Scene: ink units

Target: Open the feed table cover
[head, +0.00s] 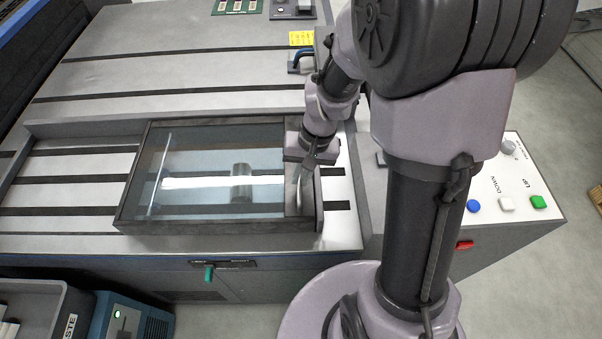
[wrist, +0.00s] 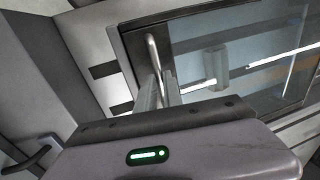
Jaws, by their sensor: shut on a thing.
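The feed table cover (head: 135,196) is a dark-framed clear panel lying over the slotted feed table (head: 75,240). It looks closed and flat. A bar handle (wrist: 152,50) stands on the frame's near side in the wrist view; in the head view it is at the cover's right edge. My gripper (head: 303,172) is at that right edge, and its fingers are shut on the handle. The fingers also show in the wrist view (wrist: 160,92). A pale cylinder shape (head: 241,183) shows through the glass.
A control panel with blue, white and green buttons (head: 538,202) is at the right. A grey bin (head: 62,290) and a blue box (head: 125,318) stand at the lower left. A green-tipped lever (head: 208,273) is on the front.

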